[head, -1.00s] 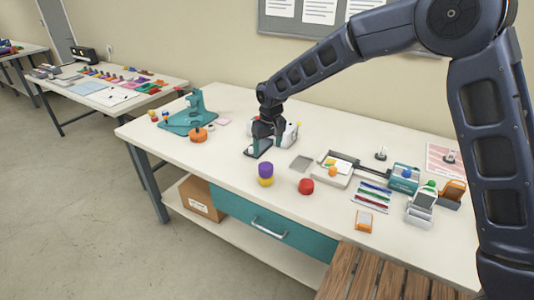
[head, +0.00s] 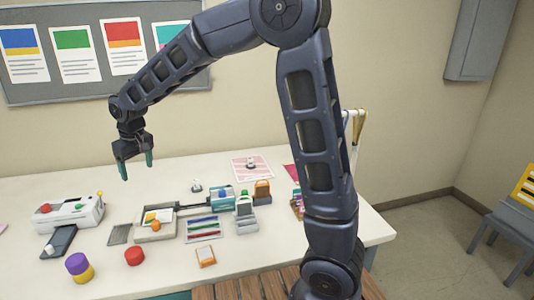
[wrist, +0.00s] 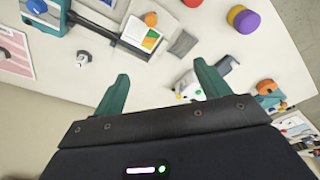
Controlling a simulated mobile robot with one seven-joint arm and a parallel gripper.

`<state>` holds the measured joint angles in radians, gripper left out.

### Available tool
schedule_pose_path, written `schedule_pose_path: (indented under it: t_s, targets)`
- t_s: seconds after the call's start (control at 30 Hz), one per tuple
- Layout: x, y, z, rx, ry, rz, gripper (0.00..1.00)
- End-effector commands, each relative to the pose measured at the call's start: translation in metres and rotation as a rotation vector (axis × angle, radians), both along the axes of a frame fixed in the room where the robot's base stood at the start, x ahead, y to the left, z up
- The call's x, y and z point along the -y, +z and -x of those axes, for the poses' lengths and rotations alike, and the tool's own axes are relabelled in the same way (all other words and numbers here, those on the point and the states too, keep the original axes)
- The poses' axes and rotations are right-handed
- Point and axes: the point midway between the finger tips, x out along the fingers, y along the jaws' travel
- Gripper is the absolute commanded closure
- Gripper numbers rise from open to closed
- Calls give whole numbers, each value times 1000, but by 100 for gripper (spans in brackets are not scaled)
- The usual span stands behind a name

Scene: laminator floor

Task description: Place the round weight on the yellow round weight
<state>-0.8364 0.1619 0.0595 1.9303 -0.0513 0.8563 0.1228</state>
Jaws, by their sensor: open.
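In the wrist view the purple weight (wrist: 247,22), the yellow weight (wrist: 234,12) and the partly cut-off red weight (wrist: 191,2) lie at the top edge. My gripper (head: 136,172) is open and empty, raised above the back of the table, apart from all weights. Its two teal fingers (wrist: 160,75) are spread in the wrist view.
A white laminator (head: 72,212) with coloured knobs stands at the left, a dark device (head: 62,240) in front of it. A grey tray (head: 157,229), a pen mat (head: 203,229) and card holders (head: 246,218) fill the middle and right. An orange-framed card (head: 206,256) lies near the front.

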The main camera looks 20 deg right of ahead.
Motion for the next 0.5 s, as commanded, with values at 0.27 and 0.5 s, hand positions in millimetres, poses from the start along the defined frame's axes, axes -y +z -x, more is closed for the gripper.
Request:
schedule_pose_path:
  t_s: [0.27,0.5]
  targets:
    - [137,50,-19,39,-174,-29,25]
    - [245,74,-6,70,-319,-46,25]
